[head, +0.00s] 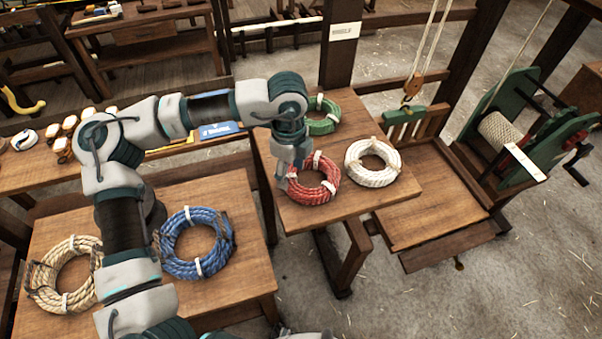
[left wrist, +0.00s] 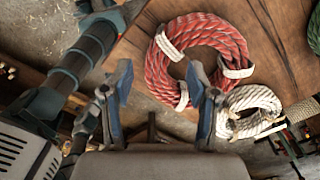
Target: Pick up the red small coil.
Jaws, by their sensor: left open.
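The red small coil (head: 333,178) lies flat on a small wooden table, tied with white bands. It also shows in the left wrist view (left wrist: 215,28), beyond the fingertips and mostly up and to the right. My left gripper (head: 286,177) reaches down at the coil's left edge in the head view. Its fingers (left wrist: 158,76) are spread apart with nothing between them. In the left wrist view the right finger overlaps the coil's lower edge; whether they touch I cannot tell. My right gripper is not in view.
A white coil (head: 388,172) lies close right of the red one, and a green coil (head: 325,127) lies behind. Blue (head: 222,250) and tan (head: 43,292) coils lie on the nearer left table. A pulley hook (head: 411,88) hangs at right, near a green-framed winch (head: 520,120).

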